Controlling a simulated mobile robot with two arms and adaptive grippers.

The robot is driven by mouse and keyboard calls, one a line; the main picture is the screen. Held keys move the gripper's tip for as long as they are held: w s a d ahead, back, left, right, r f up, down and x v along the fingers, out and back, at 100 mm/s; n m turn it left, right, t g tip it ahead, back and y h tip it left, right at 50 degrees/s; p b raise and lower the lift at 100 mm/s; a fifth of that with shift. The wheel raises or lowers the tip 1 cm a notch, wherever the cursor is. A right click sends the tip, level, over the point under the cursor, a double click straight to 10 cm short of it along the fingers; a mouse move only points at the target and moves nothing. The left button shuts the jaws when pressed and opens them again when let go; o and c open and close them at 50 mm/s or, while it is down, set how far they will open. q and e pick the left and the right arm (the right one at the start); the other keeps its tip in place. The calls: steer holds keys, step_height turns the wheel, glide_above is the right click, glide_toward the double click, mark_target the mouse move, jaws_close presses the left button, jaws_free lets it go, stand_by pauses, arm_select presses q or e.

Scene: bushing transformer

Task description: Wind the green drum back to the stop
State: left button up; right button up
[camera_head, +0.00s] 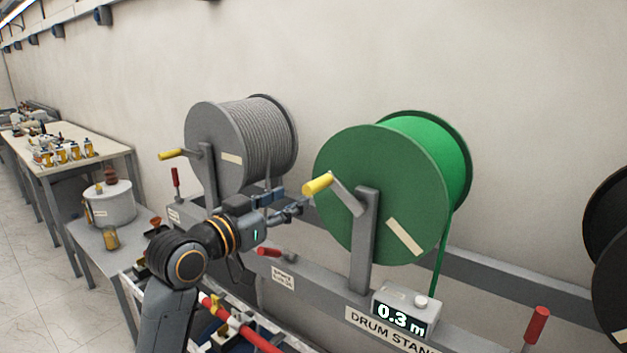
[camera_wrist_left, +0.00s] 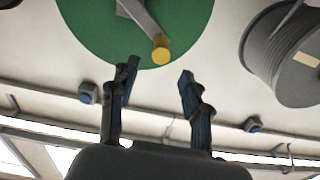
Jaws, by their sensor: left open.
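The green drum (camera_head: 375,190) stands on the drum stand, with a green strap running down from its right side. Its crank ends in a yellow handle (camera_head: 318,184) at the drum's left. In the left wrist view the green drum (camera_wrist_left: 100,30) and the yellow handle (camera_wrist_left: 160,50) show beyond the fingers. My left gripper (camera_head: 292,205) is open and empty, just left of and below the yellow handle, apart from it. In the wrist view the handle lies between the directions of the two fingers (camera_wrist_left: 160,85). My right gripper is not in view.
A display (camera_head: 402,315) on the drum stand (camera_head: 365,322) reads 0.3 m. A red lever (camera_head: 268,252) lies low at the left, another red lever (camera_head: 537,325) stands at the right. A grey cable drum (camera_head: 225,145) with a yellow handle (camera_head: 172,154) is behind my left arm. A black drum (camera_head: 607,240) is at the right edge.

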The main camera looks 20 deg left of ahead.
mark_target(303, 191)
arm_select(q)
steer(key=p+x, duration=0.1)
steer(key=x, duration=0.3)
steer(key=shift+w+d, duration=0.15)
steer(key=shift+w, duration=0.2)
steer(key=p+x, duration=0.1)
steer(key=x, duration=0.3)
steer(key=shift+f, duration=0.1)
steer(key=shift+w+p, duration=0.35)
steer(key=shift+w+d, duration=0.15)
steer(key=shift+w, duration=0.05)
steer(key=shift+f, duration=0.1)
jaws_close()
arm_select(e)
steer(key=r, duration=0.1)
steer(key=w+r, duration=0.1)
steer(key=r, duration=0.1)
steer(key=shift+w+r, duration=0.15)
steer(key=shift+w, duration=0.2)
